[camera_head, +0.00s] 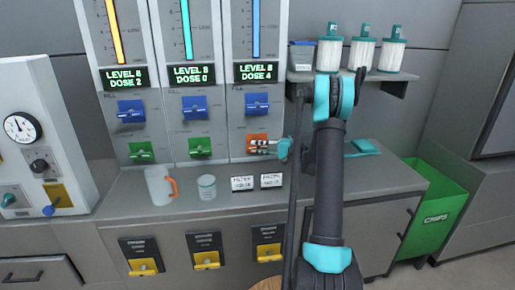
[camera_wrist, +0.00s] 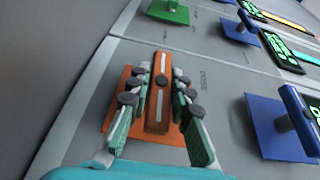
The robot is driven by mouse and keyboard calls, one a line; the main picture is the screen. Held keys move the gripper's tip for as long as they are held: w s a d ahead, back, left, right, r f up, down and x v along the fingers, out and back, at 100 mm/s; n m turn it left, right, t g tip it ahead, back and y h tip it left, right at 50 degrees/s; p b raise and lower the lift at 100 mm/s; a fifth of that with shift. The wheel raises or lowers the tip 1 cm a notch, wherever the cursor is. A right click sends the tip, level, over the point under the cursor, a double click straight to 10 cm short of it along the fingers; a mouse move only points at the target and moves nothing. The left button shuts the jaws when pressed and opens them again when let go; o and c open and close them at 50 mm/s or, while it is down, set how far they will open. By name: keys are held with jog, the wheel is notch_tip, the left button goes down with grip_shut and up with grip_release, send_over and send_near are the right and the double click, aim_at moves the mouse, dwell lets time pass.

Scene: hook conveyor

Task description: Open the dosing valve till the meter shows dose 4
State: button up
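The third panel's display (camera_head: 257,71) is lit green and reads dose 4, above a blue valve (camera_head: 257,103) and an orange valve (camera_head: 256,143). My gripper (camera_head: 270,146) is at the orange valve. In the wrist view the orange handle (camera_wrist: 160,85) stands between the two fingers of my gripper (camera_wrist: 161,78), lengthwise with them, over its orange plate. The fingertips are close on both sides of it; I cannot tell whether both touch it. The blue valve (camera_wrist: 290,125) is to the right in that view.
Displays to the left read dose 2 (camera_head: 124,77) and dose 0 (camera_head: 194,75), with green valves (camera_head: 200,148) below. A jug (camera_head: 158,186), a glass jar (camera_head: 207,187) and two small label cards (camera_head: 243,183) stand on the counter. A shelf (camera_head: 390,82) with containers is at right.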

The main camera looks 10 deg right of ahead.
jog(key=o, duration=0.3)
jog(key=shift+o, duration=0.2)
jog(key=v, duration=1.2)
